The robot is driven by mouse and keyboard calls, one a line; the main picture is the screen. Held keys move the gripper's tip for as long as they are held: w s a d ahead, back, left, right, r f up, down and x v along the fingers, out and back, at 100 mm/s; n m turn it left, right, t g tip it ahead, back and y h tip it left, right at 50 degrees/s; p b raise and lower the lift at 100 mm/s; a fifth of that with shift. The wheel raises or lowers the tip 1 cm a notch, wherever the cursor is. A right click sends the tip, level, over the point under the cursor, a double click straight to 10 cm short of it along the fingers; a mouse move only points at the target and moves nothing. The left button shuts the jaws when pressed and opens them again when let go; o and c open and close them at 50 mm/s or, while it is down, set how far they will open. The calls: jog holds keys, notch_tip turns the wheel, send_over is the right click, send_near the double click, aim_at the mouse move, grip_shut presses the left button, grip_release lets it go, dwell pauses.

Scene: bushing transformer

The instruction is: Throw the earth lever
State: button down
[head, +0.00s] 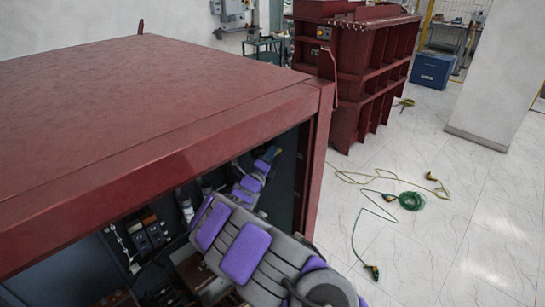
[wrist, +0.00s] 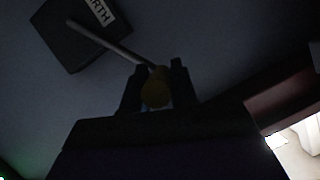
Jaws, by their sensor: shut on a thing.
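The earth lever shows in the wrist view as a thin grey rod (wrist: 108,40) with a yellowish round knob (wrist: 156,90) at its lower end. The rod runs up and left to a dark box (wrist: 80,32) with a white label, of which "RTH" can be read. My gripper (wrist: 157,88) has its two dark fingers on either side of the knob and is shut on it. In the head view, my purple and grey arm reaches into the open red cabinet (head: 150,90). The fingers and lever are not clear there.
Inside the cabinet, switches and wiring (head: 150,235) sit left of my arm. The cabinet's right post (head: 318,160) stands close by the arm. Green and yellow cables (head: 411,200) lie on the white floor. A second red unit (head: 365,70) stands behind.

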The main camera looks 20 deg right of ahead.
jog(key=shift+w+a+r+n+y+p, duration=0.15)
jog(key=shift+w+r+n+p, duration=0.1)
jog(key=shift+r, duration=0.15)
jog(key=shift+w+a+r+n+y+p, duration=0.1)
jog(key=shift+w+r+n+y+p, duration=0.05)
jog(key=shift+r+n+p, duration=0.15)
jog(key=shift+w+a+r+p, duration=0.1)
jog(key=shift+w+r+p, duration=0.3)
jog(key=shift+r, duration=0.1)
jog(key=c, duration=1.3)
grip_release()
jog(key=o, duration=0.3)
jog(key=shift+w, duration=0.2)
jog(key=shift+o, duration=0.2)
jog(key=shift+s, duration=0.1)
jog(key=shift+s+a, duration=0.1)
